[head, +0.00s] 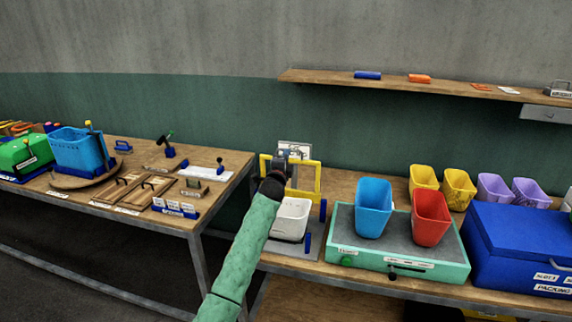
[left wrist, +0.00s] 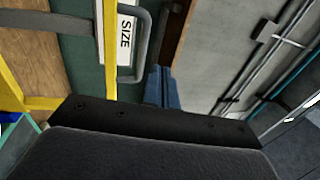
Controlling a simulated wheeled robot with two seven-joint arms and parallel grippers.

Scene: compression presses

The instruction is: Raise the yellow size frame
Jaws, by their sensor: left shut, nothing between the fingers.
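The yellow size frame (head: 318,178) stands upright on the middle bench, behind and above a white bin (head: 292,218). In the left wrist view a yellow bar (left wrist: 111,55) of it shows with a white SIZE label (left wrist: 124,32) and a grey handle (left wrist: 143,45). My left gripper (head: 292,158) is in front of the frame's upper part and hides some of it. Its blue-grey fingers (left wrist: 160,86) are shut and empty, beside the handle; I cannot tell whether they touch it. My right gripper is not in view.
A green-edged press (head: 400,268) bearing a blue bin (head: 373,207) and a red bin (head: 431,218) stands right of the frame. A blue box (head: 515,245) is farther right. The left table (head: 120,215) is separated by a gap. A wall shelf (head: 450,90) hangs above.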

